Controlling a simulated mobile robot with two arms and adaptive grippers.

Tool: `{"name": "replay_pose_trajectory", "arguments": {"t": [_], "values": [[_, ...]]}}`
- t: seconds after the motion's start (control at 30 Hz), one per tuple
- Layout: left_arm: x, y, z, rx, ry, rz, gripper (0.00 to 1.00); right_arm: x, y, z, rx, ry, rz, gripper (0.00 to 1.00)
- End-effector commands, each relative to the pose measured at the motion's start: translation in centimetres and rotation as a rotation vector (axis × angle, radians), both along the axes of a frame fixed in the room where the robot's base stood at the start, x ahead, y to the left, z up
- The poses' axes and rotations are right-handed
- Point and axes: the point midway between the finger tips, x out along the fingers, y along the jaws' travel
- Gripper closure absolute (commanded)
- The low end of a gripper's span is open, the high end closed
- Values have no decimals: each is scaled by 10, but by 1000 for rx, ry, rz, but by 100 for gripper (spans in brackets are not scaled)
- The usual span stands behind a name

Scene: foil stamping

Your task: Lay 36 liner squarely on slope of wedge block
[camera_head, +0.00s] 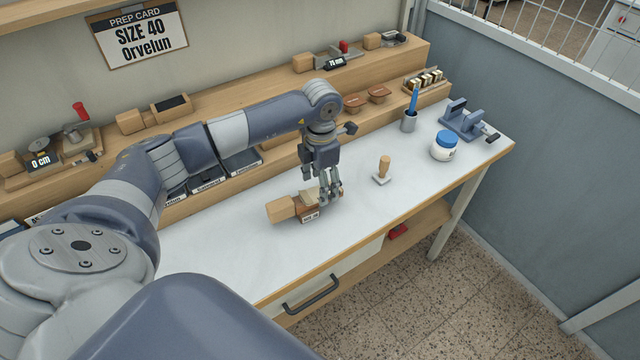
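A light wooden block (282,209) lies on the white bench top, near the middle of the bench. A small brown piece (308,205) with a white label (311,217) sits against its right end; the label is too small to read. I cannot tell whether the brown piece is the liner or part of the wedge block, and the slope is not clear. My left gripper (331,197) points down just over and beside the brown piece, its fingers partly overlapping it. Whether they grip anything cannot be seen. My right gripper is out of view.
A blue-grey fixture (467,121) is near the bench's right end. The wall card (140,34) reads "SIZE 40 Orvelun". The front bench top is clear.

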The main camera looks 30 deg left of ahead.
Motion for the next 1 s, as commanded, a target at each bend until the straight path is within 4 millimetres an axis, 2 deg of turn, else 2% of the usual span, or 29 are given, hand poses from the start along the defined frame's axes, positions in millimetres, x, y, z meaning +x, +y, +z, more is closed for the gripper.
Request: {"name": "replay_pose_trajectory", "arguments": {"t": [0.3,0.5,0.7,1.0], "values": [[1,0,67,1,-6,0,36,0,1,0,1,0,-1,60],[0,-1,98,1,-4,0,36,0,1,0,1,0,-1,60],[0,-1,110,0,-1,0,36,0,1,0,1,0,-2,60],[0,-1,110,0,-1,0,36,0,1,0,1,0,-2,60]]}}
